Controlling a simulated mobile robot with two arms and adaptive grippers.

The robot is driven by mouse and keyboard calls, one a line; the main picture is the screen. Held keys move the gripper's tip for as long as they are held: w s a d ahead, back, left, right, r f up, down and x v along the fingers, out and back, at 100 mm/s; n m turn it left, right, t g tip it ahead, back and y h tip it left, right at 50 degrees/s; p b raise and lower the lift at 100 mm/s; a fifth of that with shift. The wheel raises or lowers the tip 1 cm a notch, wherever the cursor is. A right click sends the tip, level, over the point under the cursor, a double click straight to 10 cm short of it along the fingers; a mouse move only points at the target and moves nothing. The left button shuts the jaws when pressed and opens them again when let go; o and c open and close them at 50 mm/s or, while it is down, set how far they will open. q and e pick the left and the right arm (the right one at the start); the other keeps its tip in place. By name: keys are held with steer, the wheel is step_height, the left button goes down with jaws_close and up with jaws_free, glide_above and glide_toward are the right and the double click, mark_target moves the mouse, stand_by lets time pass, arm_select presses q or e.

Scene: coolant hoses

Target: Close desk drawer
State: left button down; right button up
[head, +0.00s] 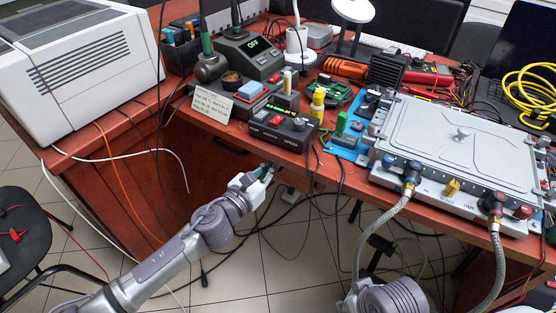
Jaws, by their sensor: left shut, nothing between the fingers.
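The red-brown wooden desk (130,165) has a drawer unit under its top, left of centre. Its front (215,178) is in dark shade, and I cannot tell how far the drawer stands out. My left arm reaches up from the bottom left.
A soldering station (250,52) and small devices crowd the desktop. A white printer (80,75) stands at left. Cables hang over the tiled floor; a black chair (22,235) is at left.

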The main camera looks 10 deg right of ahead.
arm_select(q)
steer(key=shift+x, duration=1.1)
arm_select(e)
steer(key=shift+s+r, duration=0.25)
steer(key=shift+r, duration=0.4)
arm_select(q)
steer(key=x, duration=0.2)
steer(key=b+x, duration=0.1)
steer(key=x, duration=0.1)
steer(key=shift+a+r, duration=0.1)
steer(key=shift+r, duration=0.1)
arm_select(e)
steer(key=shift+s+a+f, duration=0.1)
steer(key=shift+s+f, duration=0.05)
steer(key=shift+f, duration=0.3)
arm_select(q)
steer(key=shift+a, duration=0.1)
arm_select(e)
steer(key=shift+s, duration=0.1)
